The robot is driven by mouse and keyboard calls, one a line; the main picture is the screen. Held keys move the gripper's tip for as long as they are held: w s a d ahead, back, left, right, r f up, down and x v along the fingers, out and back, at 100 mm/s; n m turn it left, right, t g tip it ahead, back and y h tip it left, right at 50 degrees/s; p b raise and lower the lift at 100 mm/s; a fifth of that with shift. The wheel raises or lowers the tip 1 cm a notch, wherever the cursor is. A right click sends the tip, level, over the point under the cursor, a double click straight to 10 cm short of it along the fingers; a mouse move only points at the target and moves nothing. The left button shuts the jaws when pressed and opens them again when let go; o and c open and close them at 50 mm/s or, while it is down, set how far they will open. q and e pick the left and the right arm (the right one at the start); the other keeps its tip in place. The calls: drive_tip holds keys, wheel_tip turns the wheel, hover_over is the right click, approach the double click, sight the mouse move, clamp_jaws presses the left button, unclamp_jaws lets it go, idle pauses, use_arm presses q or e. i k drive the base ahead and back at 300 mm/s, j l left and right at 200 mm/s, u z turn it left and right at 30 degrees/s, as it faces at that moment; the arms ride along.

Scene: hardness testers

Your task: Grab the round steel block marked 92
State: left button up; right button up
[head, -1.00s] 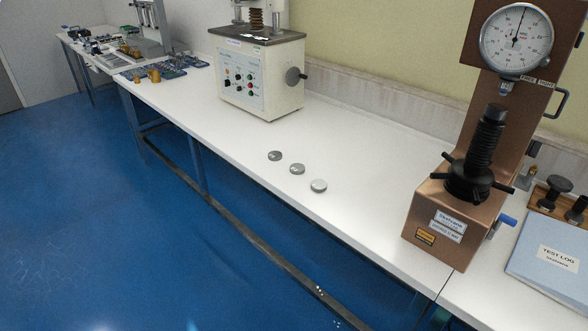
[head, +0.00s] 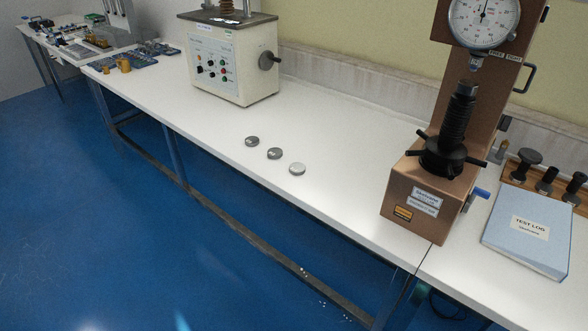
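Three round steel blocks lie in a slanting row on the white bench top. The left block (head: 252,141) is dark grey, the middle block (head: 274,153) is grey with a light mark, and the right block (head: 297,169) is paler and nearest the front edge. The markings are too small to read, so I cannot tell which one is 92. Neither of my grippers is in view.
A copper-brown hardness tester (head: 408,192) stands right of the blocks, and a cream tester (head: 228,69) stands behind to the left. A blue test log (head: 528,245) lies at the right. The white bench (head: 345,150) is clear around the blocks.

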sight(251, 141)
drive_tip(key=j+z, duration=0.1)
drive_tip(key=z, duration=0.65)
drive_tip(key=i+j+z, duration=0.1)
drive_tip(key=j+z, duration=0.9)
drive_tip(key=j, duration=0.45)
drive_tip(key=k+j+z, duration=0.1)
drive_tip(key=j, duration=0.3)
drive_tip(key=k+j, duration=0.15)
drive_tip(key=j, duration=0.25)
drive_tip(key=j+z, duration=0.1)
drive_tip(key=j, duration=0.35)
drive_tip(key=k, duration=0.05)
